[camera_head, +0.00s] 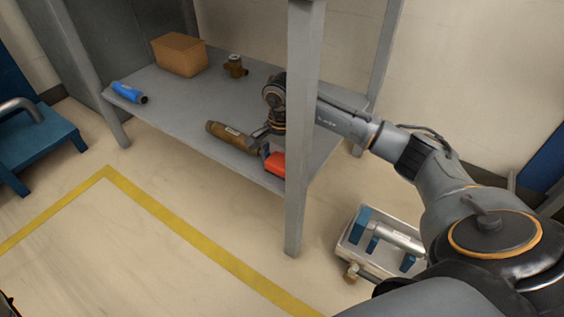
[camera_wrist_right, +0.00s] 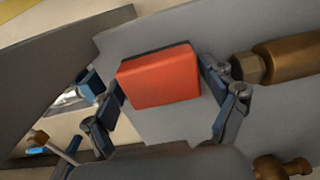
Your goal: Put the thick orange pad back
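The thick orange pad (camera_head: 276,164) is a red-orange block at the right front edge of the grey shelf (camera_head: 185,108). In the right wrist view the pad (camera_wrist_right: 160,77) sits between the two fingers of my right gripper (camera_wrist_right: 161,76). A fingertip lies against each side, with no clear gap, so the gripper looks shut on it. In the head view my right gripper (camera_head: 262,143) reaches in behind the shelf's front post, which partly hides the pad's right end. I cannot tell whether the pad rests on the shelf or is just above it. My left gripper is not in view.
A brown cylinder (camera_head: 231,136) lies close left of the pad. A blue cylinder (camera_head: 129,92), a cardboard box (camera_head: 179,54) and a brass fitting (camera_head: 235,66) are further left. The grey post (camera_head: 303,130) stands close to my right arm. A tray (camera_head: 352,257) with a blue-and-silver device is below.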

